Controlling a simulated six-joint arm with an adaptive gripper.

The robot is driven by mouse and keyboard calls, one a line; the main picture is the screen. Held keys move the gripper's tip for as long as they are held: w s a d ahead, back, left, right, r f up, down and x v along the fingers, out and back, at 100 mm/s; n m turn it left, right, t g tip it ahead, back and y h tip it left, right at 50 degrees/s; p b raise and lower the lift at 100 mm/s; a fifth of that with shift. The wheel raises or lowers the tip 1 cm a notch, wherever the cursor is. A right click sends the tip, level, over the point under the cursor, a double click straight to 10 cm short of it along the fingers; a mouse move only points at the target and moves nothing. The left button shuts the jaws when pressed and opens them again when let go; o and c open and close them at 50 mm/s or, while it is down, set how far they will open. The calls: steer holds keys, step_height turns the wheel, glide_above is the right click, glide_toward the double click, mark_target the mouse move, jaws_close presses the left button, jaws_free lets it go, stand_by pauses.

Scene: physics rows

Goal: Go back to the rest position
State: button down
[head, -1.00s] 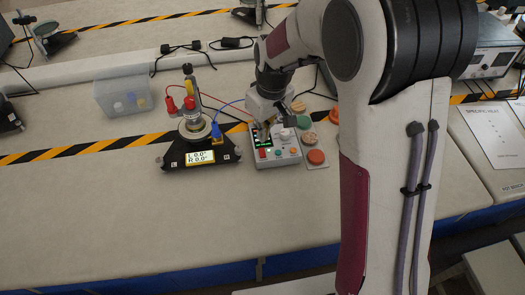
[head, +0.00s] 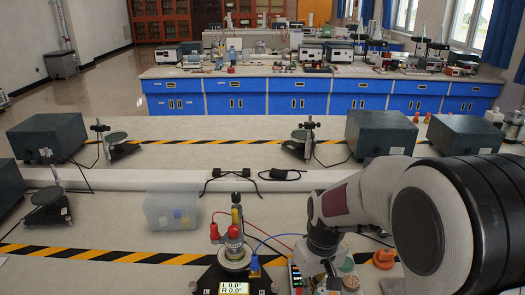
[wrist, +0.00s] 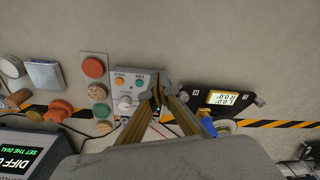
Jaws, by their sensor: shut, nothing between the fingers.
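My gripper shows in the wrist view (wrist: 159,88) with its two fingers meeting at the tips, shut and empty. Its tips appear in front of the right side of a grey control box (wrist: 146,74) with orange and green buttons and a white knob; I cannot tell the gap. In the head view my arm reaches in from the right, and its wrist end hangs over the control box at the lower edge. The fingertips are hard to make out there. A dark instrument (head: 207,280) with a lit readout stands left of the box; it also shows in the wrist view (wrist: 203,94).
Blue and red cables run from the instrument towards the box. Orange, green and tan discs (wrist: 93,68) lie on a strip beside the box. Grey housings (head: 380,131) stand farther back.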

steer(key=s+d+r+m+t, duration=0.2)
steer(key=s+d+r, duration=0.1)
steer(key=s+r, duration=0.5)
steer(key=s+d+r+m+t, duration=0.2)
steer(key=s+r, duration=0.6)
steer(key=s, duration=0.5)
steer(key=shift+s+d+r+t+h, duration=0.15)
steer(key=shift+d+r+t+h, duration=0.2)
steer(key=shift+t, duration=0.25)
stand_by(1.6)
